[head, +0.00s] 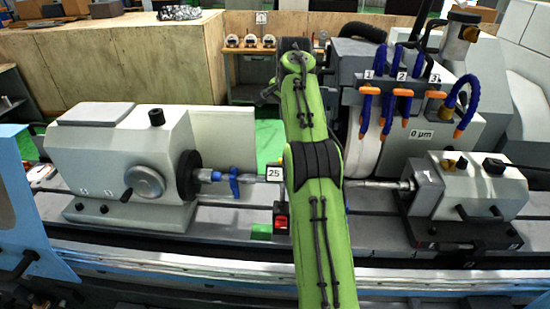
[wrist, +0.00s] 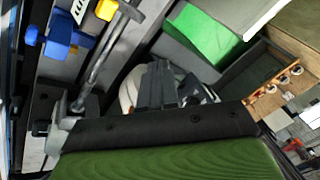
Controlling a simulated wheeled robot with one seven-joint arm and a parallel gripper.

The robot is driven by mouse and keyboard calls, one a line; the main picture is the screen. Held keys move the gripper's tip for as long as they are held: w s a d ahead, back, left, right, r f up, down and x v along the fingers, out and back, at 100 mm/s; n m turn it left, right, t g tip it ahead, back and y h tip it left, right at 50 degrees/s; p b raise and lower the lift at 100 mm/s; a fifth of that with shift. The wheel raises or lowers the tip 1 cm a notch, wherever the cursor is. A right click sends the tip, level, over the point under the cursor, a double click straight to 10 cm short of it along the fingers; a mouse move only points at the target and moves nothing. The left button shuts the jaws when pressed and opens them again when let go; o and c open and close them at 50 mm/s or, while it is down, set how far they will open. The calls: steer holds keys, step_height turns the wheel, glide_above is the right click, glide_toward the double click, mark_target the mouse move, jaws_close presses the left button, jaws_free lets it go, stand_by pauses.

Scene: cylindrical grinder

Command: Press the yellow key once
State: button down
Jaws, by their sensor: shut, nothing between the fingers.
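The fingers touch neither yellow thing.
The blue clamp (head: 234,182) holds a shaft left of my arm, near a "25" label (head: 274,173) and a red switch (head: 281,222). Orange nozzles on blue hoses (head: 388,95) hang right of my arm. A wooden partition (head: 120,65) stands behind.

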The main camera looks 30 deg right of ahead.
steer(key=shift+f, duration=0.1)
steer(key=f+b, duration=0.1)
steer(key=f, duration=0.1)
steer(key=s+a+f+b, duration=0.1)
steer(key=f, duration=0.2)
steer(key=s+f+b, duration=0.1)
steer(key=f, duration=0.2)
steer(key=shift+s+a, duration=0.15)
steer(key=shift+a, duration=0.25)
steer(key=shift+s+a+f+b, duration=0.1)
steer(key=shift+f+b, duration=0.1)
steer(key=shift+b, duration=0.1)
steer(key=shift+r, duration=0.15)
stand_by(1.3)
steer(key=shift+s+a+f, duration=0.1)
steer(key=shift+s+f, duration=0.05)
steer(key=shift+f, duration=0.25)
